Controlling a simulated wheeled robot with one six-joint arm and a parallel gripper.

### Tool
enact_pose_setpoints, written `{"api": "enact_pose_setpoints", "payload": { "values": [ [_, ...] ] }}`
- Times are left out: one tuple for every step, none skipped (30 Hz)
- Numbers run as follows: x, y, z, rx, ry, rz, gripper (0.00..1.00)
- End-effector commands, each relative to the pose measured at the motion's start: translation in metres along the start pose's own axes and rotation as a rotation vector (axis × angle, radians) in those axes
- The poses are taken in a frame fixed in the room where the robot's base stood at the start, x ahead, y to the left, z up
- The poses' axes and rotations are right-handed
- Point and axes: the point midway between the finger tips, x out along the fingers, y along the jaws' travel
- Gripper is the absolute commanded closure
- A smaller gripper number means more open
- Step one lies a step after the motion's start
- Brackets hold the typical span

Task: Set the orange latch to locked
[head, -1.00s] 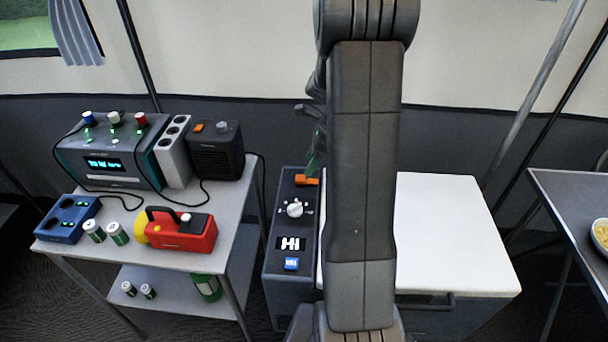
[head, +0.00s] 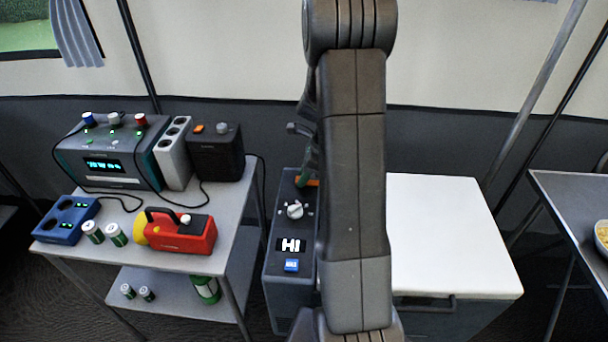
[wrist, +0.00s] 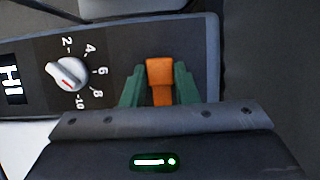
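The orange latch (wrist: 160,80) sits on the dark control panel near its end. In the wrist view it lies between the two green fingers of my gripper (wrist: 160,88), one on each side, with the fingers apart. Whether either finger touches it I cannot tell. In the head view only a sliver of the orange latch (head: 314,183) shows; my gripper (head: 303,178) and arm hide the rest. I see no marking that tells the latch's setting.
A white knob (wrist: 70,75) with numbers and an "HI" display (head: 291,245) are on the same panel, with a blue button (head: 292,265) below. The white lid (head: 450,230) is to the right. A cart (head: 232,215) with a red lantern (head: 185,235) stands left.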

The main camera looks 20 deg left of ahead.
Motion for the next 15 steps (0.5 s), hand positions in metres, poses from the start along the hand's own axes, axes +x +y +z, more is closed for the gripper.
{"api": "enact_pose_setpoints", "payload": {
  "values": [
    [0.000,0.000,0.000,0.000,0.000,0.000,1.00],
    [0.000,0.000,0.000,0.000,0.000,0.000,1.00],
    [-0.001,0.000,0.000,0.000,0.000,0.000,1.00],
    [-0.001,0.000,-0.001,0.001,0.000,0.000,1.00],
    [-0.002,0.000,-0.003,0.001,0.000,0.000,1.00],
    [-0.004,0.000,-0.006,0.002,0.000,0.000,1.00],
    [-0.005,-0.001,-0.009,0.002,0.000,-0.001,1.00],
    [-0.007,-0.001,-0.012,0.003,0.000,-0.001,1.00],
    [-0.009,-0.001,-0.017,0.004,0.000,-0.001,1.00],
    [-0.011,-0.001,-0.021,0.004,0.000,-0.001,1.00],
    [-0.013,-0.001,-0.025,0.004,0.000,-0.001,1.00],
    [-0.014,0.000,-0.029,0.004,0.000,-0.001,1.00],
    [-0.015,0.000,-0.032,0.002,0.000,-0.001,1.00],
    [-0.015,0.000,-0.033,0.002,0.000,-0.001,1.00],
    [-0.015,0.000,-0.034,0.001,0.000,-0.001,1.00]
  ]
}}
